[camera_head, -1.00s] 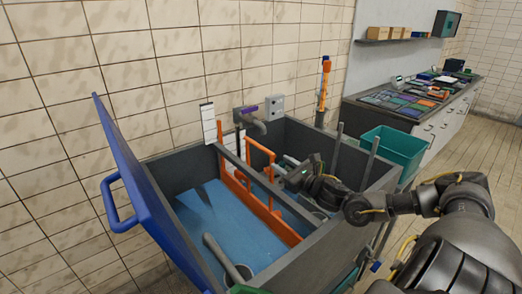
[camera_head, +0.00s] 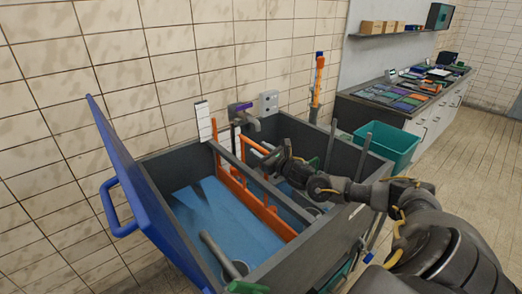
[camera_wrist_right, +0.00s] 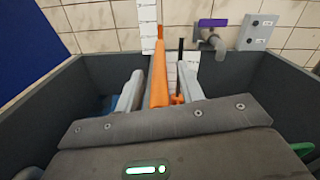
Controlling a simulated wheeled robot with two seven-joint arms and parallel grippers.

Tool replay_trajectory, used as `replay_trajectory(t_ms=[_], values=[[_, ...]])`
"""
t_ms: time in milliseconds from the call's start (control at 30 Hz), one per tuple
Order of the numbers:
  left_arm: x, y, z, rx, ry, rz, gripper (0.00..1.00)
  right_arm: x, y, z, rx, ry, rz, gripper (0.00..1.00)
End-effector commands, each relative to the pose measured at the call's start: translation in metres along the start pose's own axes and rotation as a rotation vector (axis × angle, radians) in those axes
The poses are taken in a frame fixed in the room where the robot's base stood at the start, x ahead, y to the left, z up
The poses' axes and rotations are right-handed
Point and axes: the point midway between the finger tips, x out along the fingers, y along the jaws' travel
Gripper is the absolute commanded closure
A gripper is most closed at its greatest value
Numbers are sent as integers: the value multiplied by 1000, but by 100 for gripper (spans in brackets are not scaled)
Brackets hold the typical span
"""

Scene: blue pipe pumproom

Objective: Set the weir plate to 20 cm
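The orange weir plate (camera_head: 238,188) stands across the grey tank, with blue water on both sides. Its orange upright handle (camera_head: 258,150) rises above it and is partly hidden by my gripper. My right gripper (camera_head: 275,158) reaches in from the right at the handle. In the right wrist view its two pale fingers are apart, with an orange bar (camera_wrist_right: 158,80) between them; I see gaps beside the bar. A white scale (camera_head: 203,120) stands at the back wall behind the plate; its marks are too small to read. My left gripper is not in view.
The blue lid (camera_head: 150,200) stands open at the left. A grey bar (camera_head: 265,185) crosses the tank. A tap with a purple handle (camera_head: 240,107) and a grey socket box (camera_head: 269,102) are on the wall. A teal bin (camera_head: 388,147) stands at the right.

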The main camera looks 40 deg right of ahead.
Motion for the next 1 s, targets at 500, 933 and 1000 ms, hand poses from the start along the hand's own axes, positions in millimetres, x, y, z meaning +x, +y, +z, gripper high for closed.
replay_trajectory(t_ms=[500,933,1000], values=[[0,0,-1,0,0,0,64,0,0,0,0,0,0,100],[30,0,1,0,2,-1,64,0,7,-33,1,1,0,100],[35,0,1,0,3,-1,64,0,8,-38,1,1,0,100]])
